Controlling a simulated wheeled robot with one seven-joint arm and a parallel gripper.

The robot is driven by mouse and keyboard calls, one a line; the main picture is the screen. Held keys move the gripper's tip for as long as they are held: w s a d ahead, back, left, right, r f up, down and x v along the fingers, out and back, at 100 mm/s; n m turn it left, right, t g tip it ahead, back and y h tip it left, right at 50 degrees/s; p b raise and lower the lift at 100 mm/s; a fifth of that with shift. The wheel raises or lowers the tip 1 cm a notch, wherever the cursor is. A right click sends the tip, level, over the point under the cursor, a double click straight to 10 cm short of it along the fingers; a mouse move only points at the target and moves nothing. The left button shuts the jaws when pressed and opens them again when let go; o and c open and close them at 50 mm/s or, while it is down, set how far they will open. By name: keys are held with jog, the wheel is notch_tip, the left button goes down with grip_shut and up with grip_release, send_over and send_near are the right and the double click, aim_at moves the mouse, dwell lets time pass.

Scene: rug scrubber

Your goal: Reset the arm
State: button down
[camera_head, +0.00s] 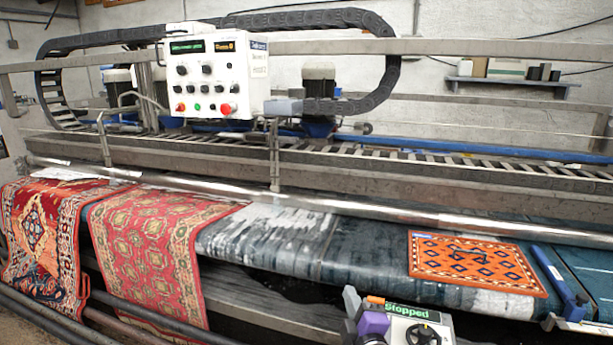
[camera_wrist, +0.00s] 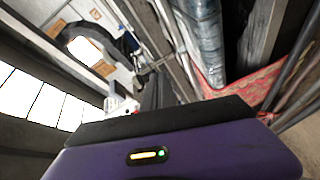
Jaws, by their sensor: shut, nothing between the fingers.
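My gripper (camera_wrist: 157,90) shows in the wrist view beyond a wide purple housing with a small yellow and green light. Its dark fingers are together, with nothing seen between them. In the head view a purple part, probably of my arm, shows low at centre right; the fingers cannot be made out there.
The rug machine fills the head view, with a white control panel (camera_head: 217,75) and a long metal roller (camera_head: 330,205). Two red patterned rugs (camera_head: 150,245) hang at left. A small orange rug (camera_head: 470,262) lies on the wet belt. A grey box reading "Stopped" (camera_head: 415,328) is in front.

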jog(key=s+d+f+m+b, duration=0.1)
jog(key=s+m, duration=0.4)
jog(key=s, duration=1.2)
jog(key=s+d+f+m+g+h+b, duration=0.1)
jog(key=s+d+f+m, duration=0.2)
jog(key=s, duration=1.5)
jog(key=s+d+f+m+g+h+b, duration=0.1)
jog(key=s+d+m, duration=0.5)
jog(key=s, duration=1.1)
jog(key=shift+s+f+m, duration=0.3)
jog(key=shift+f+m, duration=0.35)
jog(key=shift+m, duration=0.25)
